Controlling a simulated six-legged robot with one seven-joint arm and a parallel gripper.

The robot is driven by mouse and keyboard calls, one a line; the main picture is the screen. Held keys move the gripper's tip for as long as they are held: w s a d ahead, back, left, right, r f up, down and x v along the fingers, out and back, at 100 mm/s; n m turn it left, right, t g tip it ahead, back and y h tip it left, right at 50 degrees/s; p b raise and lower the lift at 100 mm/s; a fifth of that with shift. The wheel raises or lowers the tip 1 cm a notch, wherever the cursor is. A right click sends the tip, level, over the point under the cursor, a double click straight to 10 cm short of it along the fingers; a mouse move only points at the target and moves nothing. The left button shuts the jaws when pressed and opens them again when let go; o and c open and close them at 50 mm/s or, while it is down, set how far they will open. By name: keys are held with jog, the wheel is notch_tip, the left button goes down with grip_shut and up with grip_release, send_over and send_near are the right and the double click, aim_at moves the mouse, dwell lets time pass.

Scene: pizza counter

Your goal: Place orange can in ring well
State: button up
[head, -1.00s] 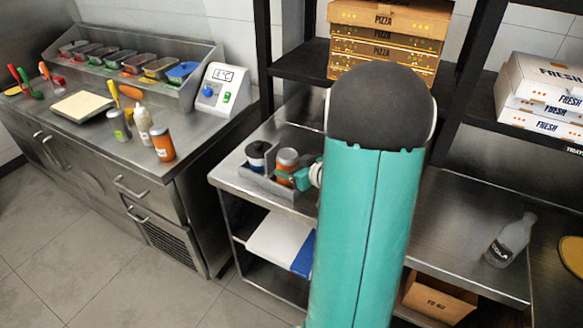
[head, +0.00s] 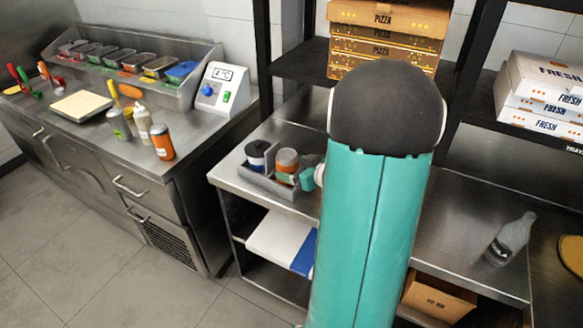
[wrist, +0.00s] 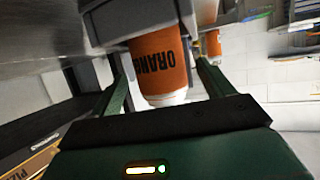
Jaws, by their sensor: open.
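The orange can (head: 287,160), with a grey top, stands upright in the right part of a grey holder (head: 262,187) on the steel table. Its lower part is hidden by the holder wall and my gripper. In the wrist view the can (wrist: 160,58) shows dark lettering and a pale end, and its other end goes into the grey holder. My gripper (head: 298,179) is open at the can's side, with one finger on each side of it. The wrist view shows the gripper (wrist: 157,75) with a gap at the left finger. Contact at the right finger cannot be told.
A dark-topped can (head: 257,155) stands in the holder's left part. A clear bottle (head: 510,240) stands at the table's right. Pizza boxes (head: 385,45) sit on the shelf above.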

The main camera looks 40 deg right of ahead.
jog(key=v, duration=1)
jog(key=w+a+r+m+g+h, duration=0.2)
jog(key=w+a+r+h, duration=0.45)
jog(key=r, duration=0.35)
jog(key=s+a+g+y, duration=0.3)
jog(key=s+a, duration=0.3)
jog(key=a, duration=0.6)
jog(key=s+a+n+g+y, duration=0.1)
jog(key=s+a, duration=0.5)
jog(key=a, duration=0.7)
jog(key=shift+a+n+g+y, duration=0.2)
jog(key=shift+n+g+y, duration=0.1)
jog(key=shift+g+y, duration=0.7)
jog(key=shift+d, duration=0.2)
